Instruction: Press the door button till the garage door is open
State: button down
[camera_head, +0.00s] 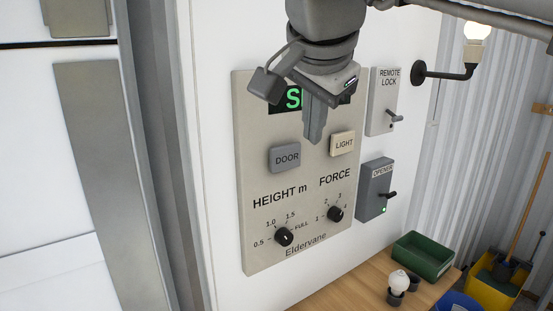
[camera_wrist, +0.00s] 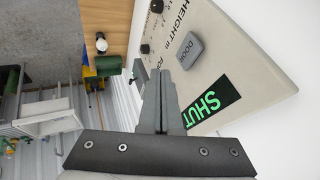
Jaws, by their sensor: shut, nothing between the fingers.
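The beige control panel (camera_head: 252,180) is on the white wall. Its grey DOOR button (camera_head: 285,158) is at the left and its cream LIGHT button (camera_head: 343,143) at the right. My gripper (camera_head: 315,138) is shut and empty, in front of the panel between the two buttons. It partly hides the green display (camera_head: 291,98). In the wrist view the display (camera_wrist: 208,104) reads SHUT, and the DOOR button (camera_wrist: 190,53) lies beyond the fingertips (camera_wrist: 160,72), apart from them in the picture. The white door (camera_head: 30,180) at the left appears closed.
Below the buttons are the HEIGHT knob (camera_head: 284,237) and FORCE knob (camera_head: 335,214). To the right are the REMOTE LOCK box (camera_head: 381,100), the OPENER box (camera_head: 373,185) with a green light, and a wall lamp (camera_head: 440,74). A wooden bench (camera_head: 350,292) holds a green bin (camera_head: 424,257).

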jog(key=shift+a+r, duration=0.25)
jog(key=shift+a, duration=0.05)
jog(key=shift+w, duration=0.1)
jog(key=p, duration=0.1)
send_near(292, 168)
jog(key=f, duration=0.1)
jog(key=w+f, duration=0.1)
jog(key=d+f, duration=0.1)
jog(key=shift+w+f, duration=0.25)
jog(key=shift+f, duration=0.05)
jog(key=shift+w+a, duration=0.4)
jog(key=shift+w, duration=0.2)
